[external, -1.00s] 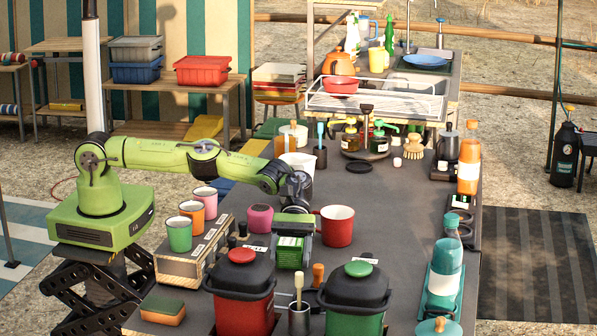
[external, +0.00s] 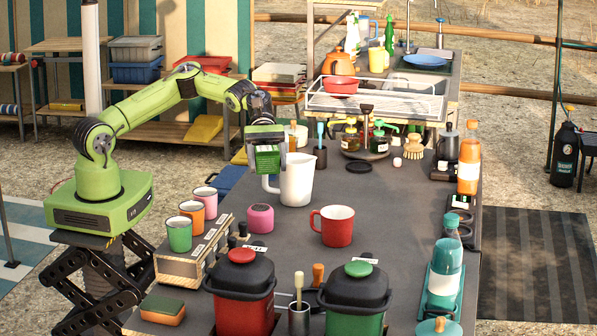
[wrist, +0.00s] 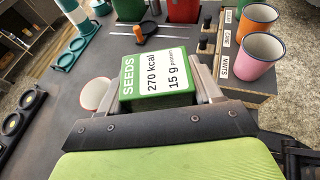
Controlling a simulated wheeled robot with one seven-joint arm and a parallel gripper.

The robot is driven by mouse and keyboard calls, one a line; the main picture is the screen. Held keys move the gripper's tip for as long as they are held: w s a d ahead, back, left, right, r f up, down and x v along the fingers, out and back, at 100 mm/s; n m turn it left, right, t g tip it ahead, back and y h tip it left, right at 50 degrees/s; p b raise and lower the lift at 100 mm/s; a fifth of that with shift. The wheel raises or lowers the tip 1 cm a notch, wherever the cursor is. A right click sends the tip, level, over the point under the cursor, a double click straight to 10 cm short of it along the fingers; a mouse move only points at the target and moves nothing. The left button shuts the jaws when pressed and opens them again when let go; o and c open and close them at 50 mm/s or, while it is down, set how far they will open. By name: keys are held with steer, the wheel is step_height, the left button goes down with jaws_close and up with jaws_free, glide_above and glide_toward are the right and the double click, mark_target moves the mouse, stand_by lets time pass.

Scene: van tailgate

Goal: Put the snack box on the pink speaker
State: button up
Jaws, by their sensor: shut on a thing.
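The snack box (external: 266,160) is green with a white label. In the wrist view the box (wrist: 157,75) shows the words "SEEDS" and "270 kcal" and sits between the two fingers. My gripper (external: 265,150) is shut on it and holds it in the air, above and left of the white jug. The pink speaker (external: 260,218) stands on the grey table, below the box in the external picture and left of the red mug. The speaker is not visible in the wrist view.
A white jug (external: 297,180) and a red mug (external: 337,226) stand near the speaker. Several enamel cups, including a green one (external: 179,233), stand at the table's left edge. Red (external: 240,290) and green (external: 356,295) lidded bins stand in front. The table's middle right is clear.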

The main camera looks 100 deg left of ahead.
mark_target(260, 209)
steer(key=shift+s+a+r, duration=0.15)
steer(key=shift+s+a, duration=0.3)
steer(key=shift+s, duration=0.4)
steer(key=shift+s+t, duration=0.25)
steer(key=shift+t, duration=0.05)
step_height(260, 209, down, 10)
steer(key=b, duration=0.3)
steer(key=shift+f+b, duration=0.2)
steer(key=shift+b, duration=0.1)
steer(key=shift+r, duration=0.1)
steer(key=o, duration=1.1)
